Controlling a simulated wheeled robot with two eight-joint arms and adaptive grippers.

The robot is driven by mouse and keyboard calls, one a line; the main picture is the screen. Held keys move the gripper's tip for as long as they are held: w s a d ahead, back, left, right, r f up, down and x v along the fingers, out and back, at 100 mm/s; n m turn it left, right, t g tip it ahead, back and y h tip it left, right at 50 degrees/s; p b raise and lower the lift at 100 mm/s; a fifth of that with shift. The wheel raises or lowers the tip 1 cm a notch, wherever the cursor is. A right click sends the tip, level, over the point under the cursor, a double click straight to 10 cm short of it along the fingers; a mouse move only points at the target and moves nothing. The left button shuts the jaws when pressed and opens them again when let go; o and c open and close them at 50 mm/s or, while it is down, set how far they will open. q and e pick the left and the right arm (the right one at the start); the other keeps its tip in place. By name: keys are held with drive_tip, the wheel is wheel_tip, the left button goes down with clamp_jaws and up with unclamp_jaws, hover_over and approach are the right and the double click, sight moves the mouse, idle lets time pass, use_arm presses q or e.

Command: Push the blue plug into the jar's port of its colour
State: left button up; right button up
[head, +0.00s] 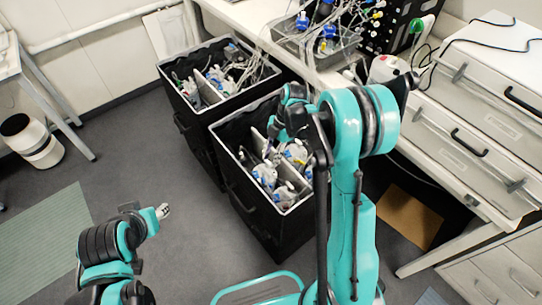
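I cannot pick out the blue plug for certain. Clear jars with blue and white fittings (264,175) stand in the nearer black crate (236,190). More blue-capped jars (327,46) stand in a grey tray on the bench. No coloured port can be made out on any jar. My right arm reaches up in front of the bench, and its dark gripper (281,128) is over the far part of the nearer crate. Its fingers blend into the dark parts around it. My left gripper (163,211) is low at the left, over bare floor, away from the crates; its small fingertips are unclear.
A second black crate (178,100) with jars and tubing stands behind the nearer one. The white bench (256,22) carries the tray, a black rack (392,28) and loose tubes. White drawers (468,108) stand at the right. The floor left of the crates is mostly clear.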

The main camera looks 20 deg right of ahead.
sight(263, 177)
drive_tip(key=b+x, duration=0.6)
drive_tip(key=x, duration=0.3)
drive_tip(key=shift+f, duration=0.35)
drive_tip(key=shift+a+f, duration=0.1)
drive_tip(key=shift+f, duration=0.05)
drive_tip(key=shift+b, duration=0.4)
clamp_jaws()
drive_tip(key=shift+r, duration=0.2)
drive_tip(key=shift+r+p, duration=0.7)
drive_tip(key=shift+r, duration=0.2)
